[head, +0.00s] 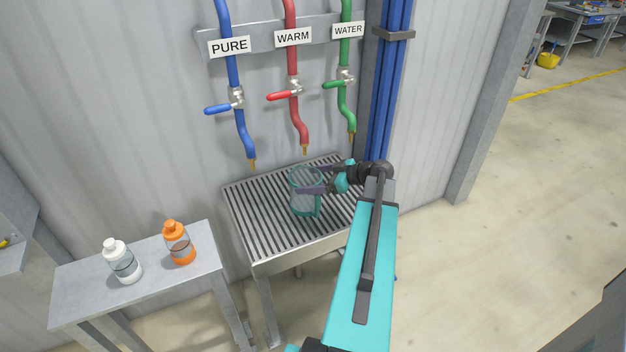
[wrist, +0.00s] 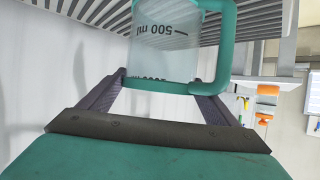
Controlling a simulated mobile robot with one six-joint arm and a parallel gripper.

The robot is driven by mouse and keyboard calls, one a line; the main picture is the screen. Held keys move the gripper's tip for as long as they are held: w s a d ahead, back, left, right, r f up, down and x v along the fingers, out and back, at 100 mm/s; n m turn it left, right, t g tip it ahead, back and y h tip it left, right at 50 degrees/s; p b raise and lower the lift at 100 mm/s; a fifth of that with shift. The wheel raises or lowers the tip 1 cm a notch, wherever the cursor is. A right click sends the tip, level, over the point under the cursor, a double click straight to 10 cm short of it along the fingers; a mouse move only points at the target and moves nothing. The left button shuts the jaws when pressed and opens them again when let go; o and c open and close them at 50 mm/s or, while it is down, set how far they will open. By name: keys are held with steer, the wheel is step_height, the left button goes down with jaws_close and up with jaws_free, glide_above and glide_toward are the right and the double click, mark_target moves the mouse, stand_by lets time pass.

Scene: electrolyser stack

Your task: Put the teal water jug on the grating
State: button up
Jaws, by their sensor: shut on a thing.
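The teal water jug (head: 305,205) is a clear vessel with teal trim and a teal handle. It is at the grating (head: 262,225), a slatted metal top on a stand under the three taps. The jug looks upright; I cannot tell whether its base touches the slats. My gripper (head: 318,180) is shut on the jug, one finger on each side. In the wrist view the jug (wrist: 165,45) sits between my fingers, with "500 ml" markings and its teal handle to the right. The grating (wrist: 265,20) shows behind it.
Three hoses with blue (head: 217,108), red (head: 279,96) and green (head: 334,84) valve handles hang above the grating, labelled PURE, WARM and WATER. A side table (head: 85,285) at left holds a white bottle (head: 123,262) and an orange bottle (head: 179,243). Blue pipes (head: 388,90) stand at right.

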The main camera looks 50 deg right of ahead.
steer(key=shift+f, duration=0.65)
steer(key=o, duration=1.4)
steer(key=shift+s, duration=0.1)
steer(key=b+v, duration=0.3)
steer(key=v, duration=0.9)
